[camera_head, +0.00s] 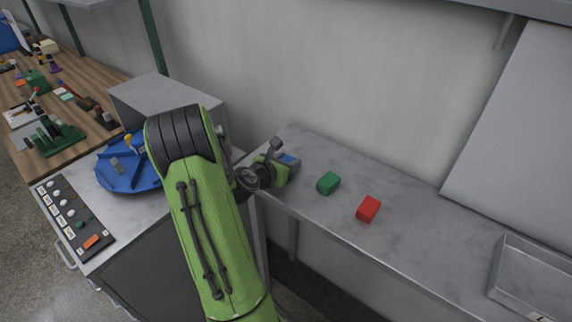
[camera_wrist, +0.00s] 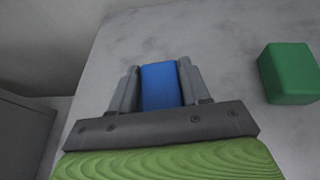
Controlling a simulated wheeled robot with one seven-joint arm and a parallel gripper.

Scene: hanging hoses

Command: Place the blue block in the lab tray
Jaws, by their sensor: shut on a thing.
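The blue block (camera_wrist: 160,86) is between the two fingers of my gripper (camera_wrist: 160,90) in the wrist view, and the fingers are shut on it. In the head view my gripper (camera_head: 285,163) is at the left end of the grey bench, and a bit of the blue block (camera_head: 289,159) shows there. I cannot tell whether the block touches the bench top. The lab tray (camera_head: 505,268), grey and shallow with raised walls, is at the far right of the bench, partly cut off by the picture edge. It is well apart from my gripper.
A green block (camera_head: 328,183) lies just right of my gripper, also in the wrist view (camera_wrist: 289,73). A red block (camera_head: 368,208) lies further right. The grey bench (camera_head: 430,225) is clear between it and the tray. A blue round turntable (camera_head: 125,170) and button panel (camera_head: 72,218) are left.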

